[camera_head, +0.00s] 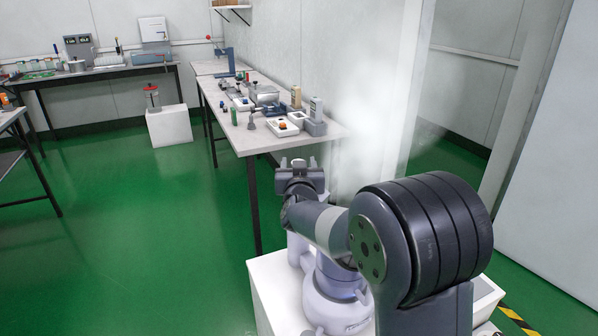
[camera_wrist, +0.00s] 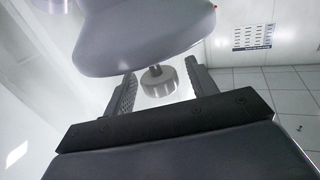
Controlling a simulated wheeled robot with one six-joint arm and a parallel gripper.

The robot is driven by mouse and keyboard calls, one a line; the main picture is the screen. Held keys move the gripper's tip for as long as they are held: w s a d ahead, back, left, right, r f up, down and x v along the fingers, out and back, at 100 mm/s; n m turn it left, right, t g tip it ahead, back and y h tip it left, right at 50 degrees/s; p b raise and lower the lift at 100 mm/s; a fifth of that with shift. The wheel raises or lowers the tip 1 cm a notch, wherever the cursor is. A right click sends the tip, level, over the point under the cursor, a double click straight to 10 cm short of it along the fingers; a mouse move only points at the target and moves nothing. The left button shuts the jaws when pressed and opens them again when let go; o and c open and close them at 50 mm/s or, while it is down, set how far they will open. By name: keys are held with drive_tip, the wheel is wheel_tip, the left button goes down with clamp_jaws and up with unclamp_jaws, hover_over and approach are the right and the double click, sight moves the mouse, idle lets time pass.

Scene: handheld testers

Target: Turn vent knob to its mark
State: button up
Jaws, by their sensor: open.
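My gripper (camera_head: 298,163) is raised in front of the near end of the long bench in the head view. In the wrist view my gripper (camera_wrist: 158,92) is open, with its two dark ridged fingers apart. A short round metal piece (camera_wrist: 158,80) shows between the fingers, with a gap on each side. I cannot tell whether it is the vent knob or a part of my own arm. No vent knob or mark can be made out for certain in the head view.
The long bench (camera_head: 252,139) carries small testers, trays and bottles. White haze (camera_head: 385,105) hangs by the wall opening right of it. A back bench (camera_head: 110,71) lines the far wall. The green floor at left is clear.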

drive_tip(key=s+p, duration=0.1)
drive_tip(key=s, duration=0.9)
drive_tip(key=shift+s, duration=0.25)
drive_tip(key=shift+w+d, duration=0.1)
drive_tip(key=w+b, duration=0.1)
drive_tip(key=w, duration=0.9)
drive_tip(key=shift+w, duration=0.4)
